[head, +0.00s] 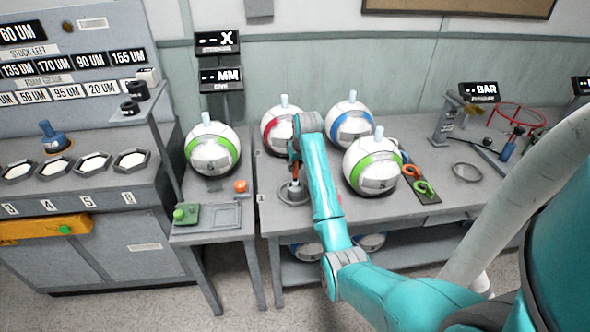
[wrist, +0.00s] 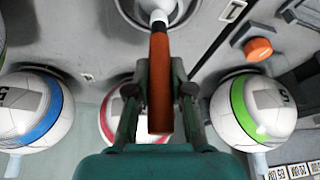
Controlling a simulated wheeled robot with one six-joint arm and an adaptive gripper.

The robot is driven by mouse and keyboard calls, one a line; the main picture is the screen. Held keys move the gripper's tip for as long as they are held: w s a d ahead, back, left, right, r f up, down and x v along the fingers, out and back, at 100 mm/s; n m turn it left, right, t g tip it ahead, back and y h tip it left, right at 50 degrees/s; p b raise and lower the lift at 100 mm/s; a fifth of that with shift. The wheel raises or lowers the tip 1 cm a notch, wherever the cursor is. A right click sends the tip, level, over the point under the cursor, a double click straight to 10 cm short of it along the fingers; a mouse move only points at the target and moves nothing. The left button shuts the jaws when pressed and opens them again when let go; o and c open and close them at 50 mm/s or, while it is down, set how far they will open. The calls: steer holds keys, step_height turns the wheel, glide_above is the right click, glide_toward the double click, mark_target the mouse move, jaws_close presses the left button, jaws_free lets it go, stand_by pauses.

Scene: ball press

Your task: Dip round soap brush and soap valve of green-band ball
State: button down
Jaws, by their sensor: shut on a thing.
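My gripper (head: 293,152) is shut on the orange-brown handle of the round soap brush (wrist: 159,85). The brush points down, with its pale round head (wrist: 158,14) at the dark round soap dish (head: 293,194) on the bench; whether it touches the soap is unclear. Two green-band balls show in the head view: one (head: 212,152) on the left stand, one (head: 371,167) right of my arm. Each has a pale blue valve on top: the left ball's valve (head: 207,118) and the right ball's valve (head: 379,133). The left ball (wrist: 255,112) is at right in the wrist view.
A red-band ball (head: 273,132) and a blue-band ball (head: 350,127) stand behind my gripper. An orange button (head: 240,186) is at the left stand. A dark tray (head: 429,195) with green rings lies right of the balls. The bench front by the dish is clear.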

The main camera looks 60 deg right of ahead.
steer(key=shift+r, duration=2.5)
